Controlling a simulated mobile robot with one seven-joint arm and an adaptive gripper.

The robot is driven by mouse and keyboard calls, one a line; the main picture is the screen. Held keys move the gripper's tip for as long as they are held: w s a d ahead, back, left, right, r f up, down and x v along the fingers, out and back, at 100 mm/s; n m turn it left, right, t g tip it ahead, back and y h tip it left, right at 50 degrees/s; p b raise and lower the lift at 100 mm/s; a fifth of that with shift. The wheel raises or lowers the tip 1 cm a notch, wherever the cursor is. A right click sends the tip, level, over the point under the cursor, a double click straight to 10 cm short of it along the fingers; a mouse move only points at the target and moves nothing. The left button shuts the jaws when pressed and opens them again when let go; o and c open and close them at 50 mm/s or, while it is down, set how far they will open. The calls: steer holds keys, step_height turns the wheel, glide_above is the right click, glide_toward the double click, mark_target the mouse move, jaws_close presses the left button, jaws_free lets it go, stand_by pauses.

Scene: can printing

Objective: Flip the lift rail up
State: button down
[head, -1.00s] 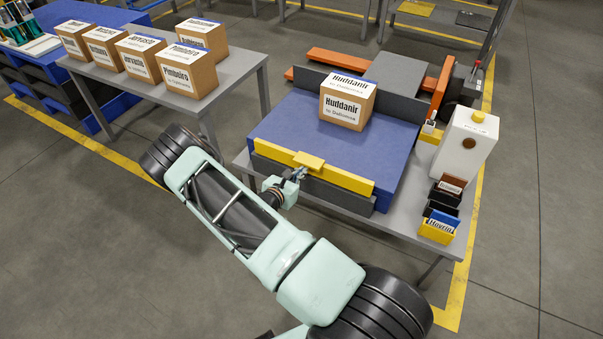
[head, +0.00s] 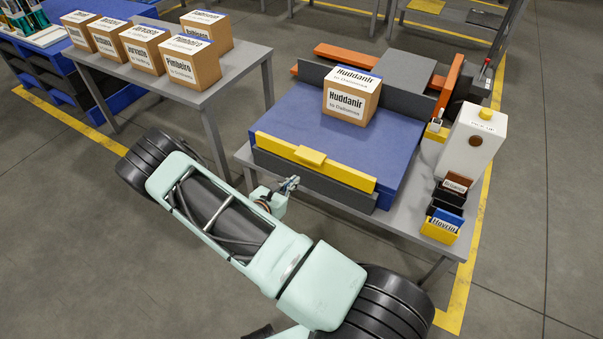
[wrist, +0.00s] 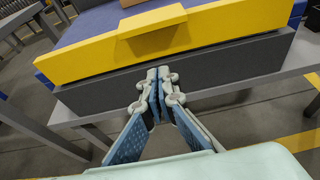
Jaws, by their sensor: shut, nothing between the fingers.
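The lift rail is the long yellow bar (head: 345,172) along the front of the blue machine bed, with a raised yellow tab (head: 310,156) at its middle. In the wrist view the yellow rail (wrist: 225,30) stands above a dark grey front plate (wrist: 215,70), and its tab (wrist: 152,28) juts toward me. My gripper (head: 291,184) is in front of the grey plate, below and slightly left of the tab. In the wrist view my gripper (wrist: 158,75) has its fingers together and empty, under the tab and apart from it. Whether the fingertips touch the grey plate I cannot tell.
A Huddanir box (head: 351,98) sits on the blue bed (head: 290,115). A white bottle-like unit (head: 470,140) and card holders (head: 440,230) stand at the table's right. Several boxes stand on the grey table (head: 235,80) at left.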

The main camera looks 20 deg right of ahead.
steer(key=v, duration=0.3)
steer(key=shift+s+a+r, duration=0.1)
steer(key=shift+s+a, duration=0.1)
steer(key=shift+a, duration=0.05)
